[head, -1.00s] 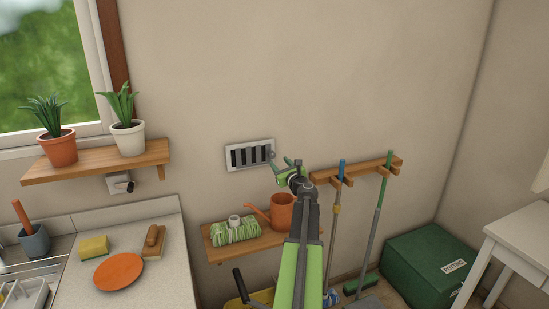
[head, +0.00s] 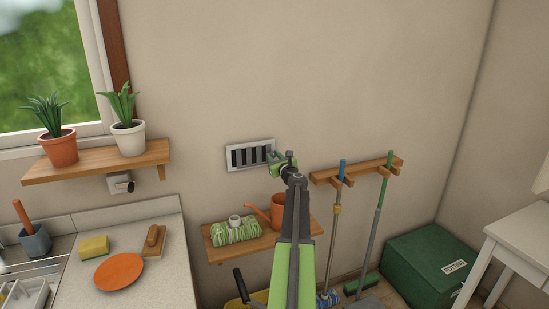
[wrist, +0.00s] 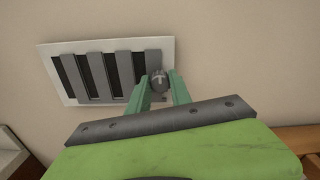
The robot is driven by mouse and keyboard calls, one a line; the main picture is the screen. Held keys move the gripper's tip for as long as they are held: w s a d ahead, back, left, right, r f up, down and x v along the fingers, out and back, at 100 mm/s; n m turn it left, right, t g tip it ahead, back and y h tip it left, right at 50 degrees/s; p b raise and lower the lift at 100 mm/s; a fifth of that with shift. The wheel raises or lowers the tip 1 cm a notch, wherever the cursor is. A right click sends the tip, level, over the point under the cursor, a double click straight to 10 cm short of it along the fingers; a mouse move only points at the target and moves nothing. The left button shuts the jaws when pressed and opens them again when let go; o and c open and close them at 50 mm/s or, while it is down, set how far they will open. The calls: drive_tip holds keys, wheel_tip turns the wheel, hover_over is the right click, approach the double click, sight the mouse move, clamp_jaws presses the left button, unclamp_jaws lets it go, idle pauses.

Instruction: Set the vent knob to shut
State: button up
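A white-framed vent (head: 232,157) with grey slats is on the wall; the wrist view shows it (wrist: 70,97) with dark gaps between the slats. Its small round grey knob (wrist: 158,79) with a pale mark is at the right end. My green gripper (head: 276,158) is at the vent's right end in the head view and hides the knob there. In the wrist view my gripper's fingers (wrist: 158,84) stand on either side of the knob, with a small gap showing beside it. The gripper looks open; contact cannot be seen clearly.
A wooden rack (head: 322,178) with brooms is to the right. A plant shelf (head: 95,163) is to the left.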

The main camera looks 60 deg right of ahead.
clamp_jaws()
drive_tip(key=shift+s, duration=0.1)
idle(0.8)
drive_tip(key=shift+a, duration=0.1)
drive_tip(key=shift+w+a, duration=0.8)
drive_tip(key=shift+a, duration=0.2)
drive_tip(key=o, duration=0.8)
unclamp_jaws()
drive_tip(key=v, duration=1.7)
drive_tip(key=shift+s+a, duration=0.1)
drive_tip(key=shift+a, duration=0.05)
